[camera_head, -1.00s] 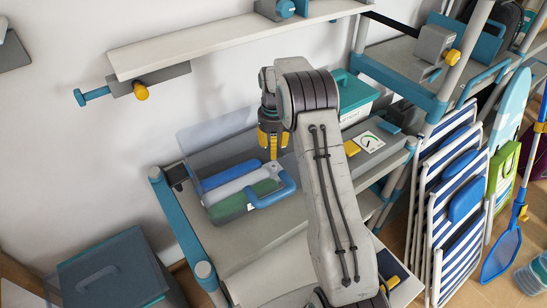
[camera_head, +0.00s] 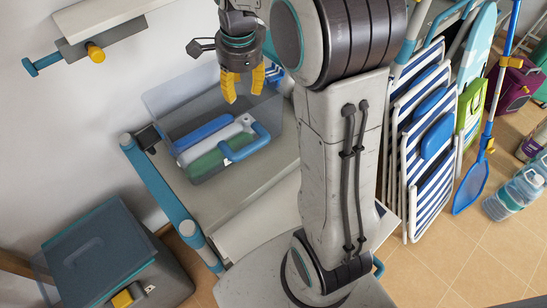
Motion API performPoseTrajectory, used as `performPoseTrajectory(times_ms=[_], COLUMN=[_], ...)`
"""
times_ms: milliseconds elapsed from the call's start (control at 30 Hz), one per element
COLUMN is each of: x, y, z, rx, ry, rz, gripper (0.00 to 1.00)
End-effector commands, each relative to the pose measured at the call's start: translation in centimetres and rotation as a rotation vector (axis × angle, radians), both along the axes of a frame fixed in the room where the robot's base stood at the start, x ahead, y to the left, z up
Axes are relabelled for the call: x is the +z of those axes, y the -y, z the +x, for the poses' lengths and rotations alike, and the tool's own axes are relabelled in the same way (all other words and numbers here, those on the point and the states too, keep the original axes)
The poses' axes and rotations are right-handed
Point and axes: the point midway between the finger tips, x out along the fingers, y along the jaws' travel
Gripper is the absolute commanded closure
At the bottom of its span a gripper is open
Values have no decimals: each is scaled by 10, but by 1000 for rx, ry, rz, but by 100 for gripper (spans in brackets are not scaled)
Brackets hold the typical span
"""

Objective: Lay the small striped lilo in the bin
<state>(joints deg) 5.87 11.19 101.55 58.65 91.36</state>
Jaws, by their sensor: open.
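A small blue-and-white striped thing, which looks like the lilo (camera_head: 274,76), shows in part behind my arm, just right of the bin. Most of it is hidden. The translucent grey bin (camera_head: 171,97) stands open on the workbench. It holds a blue piece (camera_head: 206,131), a white piece and a green piece with a blue handle (camera_head: 252,146). My gripper (camera_head: 243,90) hangs with its yellow fingers pointing down, over the back of the bin in the picture. It is open, with nothing seen between the fingers. Its exact height above the bin is unclear.
A lidded grey box (camera_head: 105,255) stands on the floor at lower left. A wall shelf with a clamp (camera_head: 85,48) is at upper left. The bench front is bare.

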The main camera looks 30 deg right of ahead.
Motion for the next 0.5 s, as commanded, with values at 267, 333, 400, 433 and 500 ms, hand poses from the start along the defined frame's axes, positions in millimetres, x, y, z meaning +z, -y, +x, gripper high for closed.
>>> performPoseTrajectory(times_ms=[267, 333, 400, 433, 500], x=[26, 27, 25, 24, 20], y=[-23, -27, -30, -31, -34], z=[-93, -115, -135, -143, -161], rx=[694, 862, 1019, 1082, 1218], ry=[71, 85, 97, 102, 110], rz=[-133, -173, -213, -230, -267], gripper=[58, 58, 58, 58, 58])
